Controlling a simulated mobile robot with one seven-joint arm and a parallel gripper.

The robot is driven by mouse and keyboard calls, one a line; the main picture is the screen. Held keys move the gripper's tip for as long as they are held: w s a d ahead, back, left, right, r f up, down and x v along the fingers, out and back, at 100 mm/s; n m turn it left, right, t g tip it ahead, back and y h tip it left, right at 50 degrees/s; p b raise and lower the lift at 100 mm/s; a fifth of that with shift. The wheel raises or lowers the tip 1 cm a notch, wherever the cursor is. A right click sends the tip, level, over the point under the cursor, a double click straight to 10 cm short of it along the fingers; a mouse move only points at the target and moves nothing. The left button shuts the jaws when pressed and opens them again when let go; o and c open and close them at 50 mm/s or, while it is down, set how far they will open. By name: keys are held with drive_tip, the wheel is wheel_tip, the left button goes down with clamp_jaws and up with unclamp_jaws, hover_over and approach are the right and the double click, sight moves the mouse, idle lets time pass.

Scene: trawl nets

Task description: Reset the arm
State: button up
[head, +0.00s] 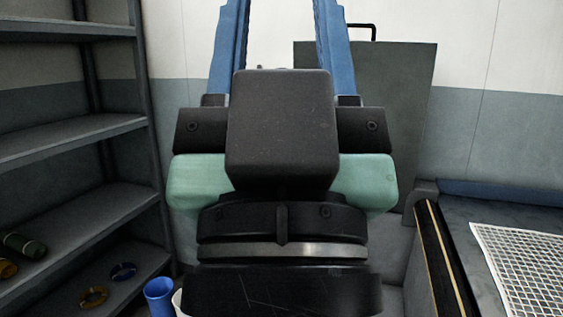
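My gripper (281,30) fills the middle of the head view, close to the camera and pointing up. It has a black housing, a green-and-black body and two blue fingers. The fingers stand well apart, with pale wall visible between them and nothing seen held there. The fingertips run out of the top of the picture. The body of the gripper and wrist hides much of what is behind it.
A dark shelf rack (75,140) stands at left, with coloured rolls on its lower shelves. A blue cup (160,296) is below, beside the wrist. A dark panel (415,110) stands against the wall behind. A bench at right bears a white net (530,265).

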wheel_tip(320, 180, up, 20)
drive_tip(key=p, duration=1.7)
drive_tip(key=shift+p, duration=0.4)
drive_tip(key=shift+d, duration=0.1)
